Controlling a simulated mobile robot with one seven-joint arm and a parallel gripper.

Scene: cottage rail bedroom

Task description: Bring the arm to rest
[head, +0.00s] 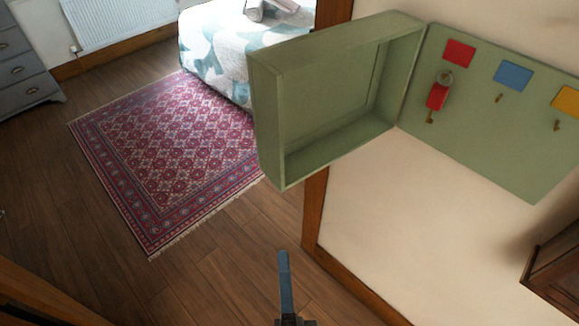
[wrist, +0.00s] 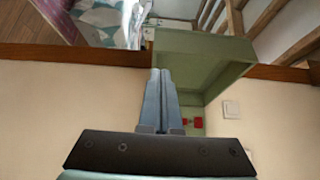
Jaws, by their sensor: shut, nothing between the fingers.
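My gripper (head: 284,256) is at the bottom middle of the head view, with its narrow blue-grey fingers together and empty. In the wrist view the two fingers (wrist: 162,78) lie side by side, shut, with the green key cabinet beyond them. The head view shows the cabinet's deep green cover (head: 268,125) swung open to the left, above and apart from my gripper. Its green back panel (head: 480,150) is on the wall at the right. A red key tag (head: 437,96) hangs on the panel below a red label (head: 459,53).
Blue (head: 513,75) and yellow (head: 568,102) labels have bare hooks below them. A wooden piece (head: 555,270) juts in at the lower right. A patterned rug (head: 165,155), a bed (head: 213,50) and a grey drawer unit (head: 25,70) stand left. Wooden floor (head: 220,250) left of my gripper is clear.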

